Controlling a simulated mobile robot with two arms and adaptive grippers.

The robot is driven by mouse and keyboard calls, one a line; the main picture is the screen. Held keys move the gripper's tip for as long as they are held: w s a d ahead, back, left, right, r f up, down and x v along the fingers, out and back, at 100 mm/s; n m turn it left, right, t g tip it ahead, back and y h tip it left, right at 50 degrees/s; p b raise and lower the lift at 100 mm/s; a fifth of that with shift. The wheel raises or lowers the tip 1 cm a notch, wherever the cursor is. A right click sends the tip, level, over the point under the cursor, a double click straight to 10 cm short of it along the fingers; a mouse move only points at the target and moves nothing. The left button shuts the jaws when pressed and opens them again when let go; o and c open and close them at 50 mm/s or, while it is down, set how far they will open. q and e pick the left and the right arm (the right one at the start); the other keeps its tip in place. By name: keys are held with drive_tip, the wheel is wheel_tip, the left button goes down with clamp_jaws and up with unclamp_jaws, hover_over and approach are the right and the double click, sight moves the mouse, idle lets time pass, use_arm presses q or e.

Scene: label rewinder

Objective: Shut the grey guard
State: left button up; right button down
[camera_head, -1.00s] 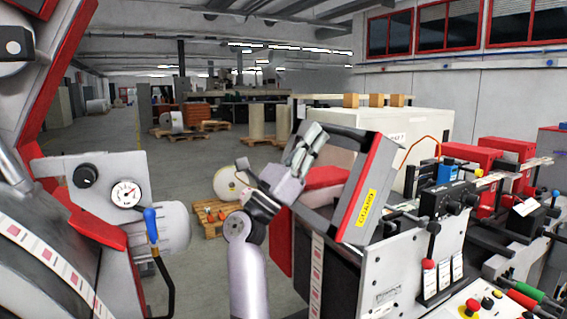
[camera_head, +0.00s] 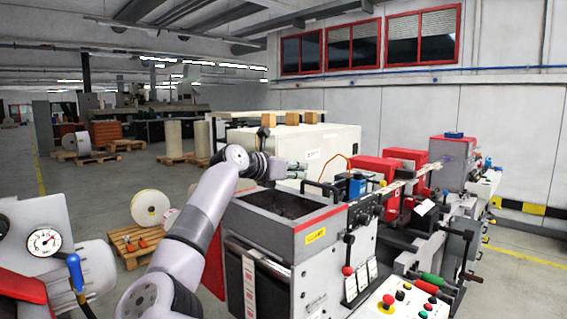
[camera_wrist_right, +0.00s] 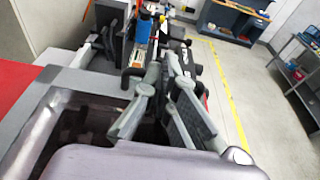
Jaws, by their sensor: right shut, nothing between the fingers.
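The grey guard (camera_head: 308,222) with its yellow label lies level on the machine in the head view, its dark window facing up. Its frame looks down against the machine body; any small gap underneath cannot be told. My right gripper (camera_head: 298,170) is above the guard's far side, shut and empty, and looks apart from it. In the right wrist view the gripper fingers (camera_wrist_right: 168,62) show in the middle, with a grey frame (camera_wrist_right: 75,82), seemingly the guard, at the left. My left gripper is not in view.
The press control panel (camera_head: 400,300) with buttons is at the front. Levers (camera_head: 347,255) stand beside the guard. Red print units (camera_head: 375,168) and a blue block (camera_head: 356,186) are beyond my right gripper. A gauge unit (camera_head: 45,243) is at the left.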

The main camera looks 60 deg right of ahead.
sight(307, 200)
drive_tip(key=shift+s+d+f+y+b, duration=0.25)
drive_tip(key=shift+d+f+y, duration=0.15)
drive_tip(key=shift+d+f, duration=0.25)
drive_tip(key=shift+s+d+f+y+b, duration=0.15)
drive_tip(key=shift+d+f+y+b, duration=0.1)
drive_tip(key=shift+d+f+y, duration=0.25)
drive_tip(key=shift+d+f, duration=0.65)
drive_tip(key=shift+d, duration=0.05)
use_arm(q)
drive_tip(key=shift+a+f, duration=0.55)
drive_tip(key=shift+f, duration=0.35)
use_arm(e)
drive_tip(key=shift+s+a, duration=0.1)
